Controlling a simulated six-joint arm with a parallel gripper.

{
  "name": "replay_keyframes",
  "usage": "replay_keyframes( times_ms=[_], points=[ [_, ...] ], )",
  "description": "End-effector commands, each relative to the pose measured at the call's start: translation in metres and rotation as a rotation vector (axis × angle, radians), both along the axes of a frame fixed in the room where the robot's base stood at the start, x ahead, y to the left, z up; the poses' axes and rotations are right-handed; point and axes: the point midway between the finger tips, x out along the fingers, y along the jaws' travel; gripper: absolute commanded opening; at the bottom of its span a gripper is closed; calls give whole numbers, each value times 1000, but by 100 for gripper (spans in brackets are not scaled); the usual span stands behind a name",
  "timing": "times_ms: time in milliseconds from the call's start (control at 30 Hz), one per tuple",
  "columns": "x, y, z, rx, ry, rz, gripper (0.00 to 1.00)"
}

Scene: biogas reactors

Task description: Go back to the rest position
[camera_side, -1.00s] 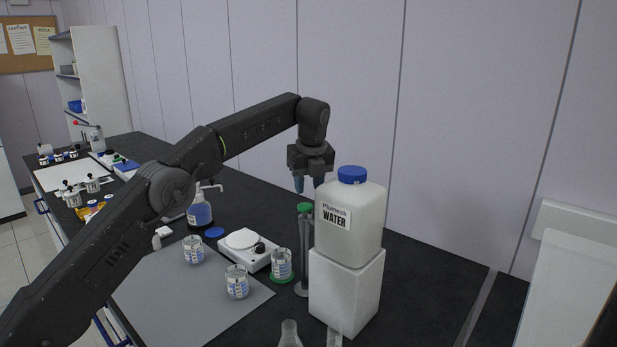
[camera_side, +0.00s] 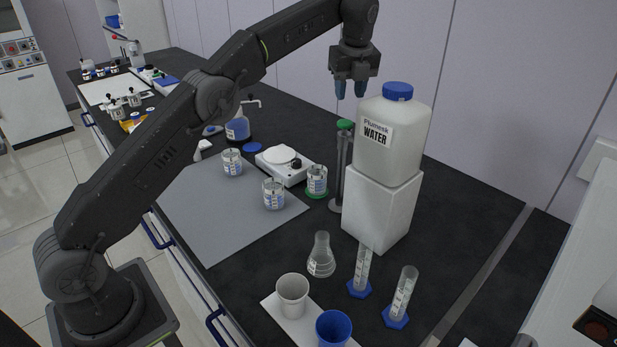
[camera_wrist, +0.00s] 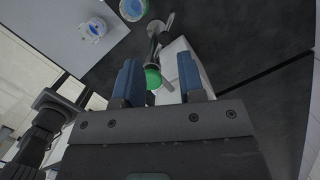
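My gripper (camera_side: 351,92) hangs fingers-down in the air, above and a little left of the white water jug (camera_side: 392,137) with its blue cap. Its two blue fingers are apart with nothing between them, and they show apart in the wrist view (camera_wrist: 157,82) too. Below the fingers stands a grey post (camera_side: 340,170) with a green top (camera_side: 345,125). That green top (camera_wrist: 152,78) lies beyond the fingers in the wrist view. The gripper appears clear of the jug and the post.
The jug sits on a white block (camera_side: 380,209). A flask (camera_side: 321,257), cylinders (camera_side: 400,300) and cups (camera_side: 292,296) are in front. A wall stands behind the bench.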

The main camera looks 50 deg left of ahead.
Motion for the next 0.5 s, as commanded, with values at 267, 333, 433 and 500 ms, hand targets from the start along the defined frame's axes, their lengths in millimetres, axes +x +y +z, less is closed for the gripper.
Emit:
replay_keyframes(
  times_ms=[267, 333, 433, 500],
  points=[
    [-54, -13, 62, -87, -144, 369, 36],
    [-75, -17, 73, -121, -182, 484, 36],
    [-109, -22, 85, -174, -234, 651, 36],
    [-134, -25, 89, -215, -266, 769, 36]
  ],
)
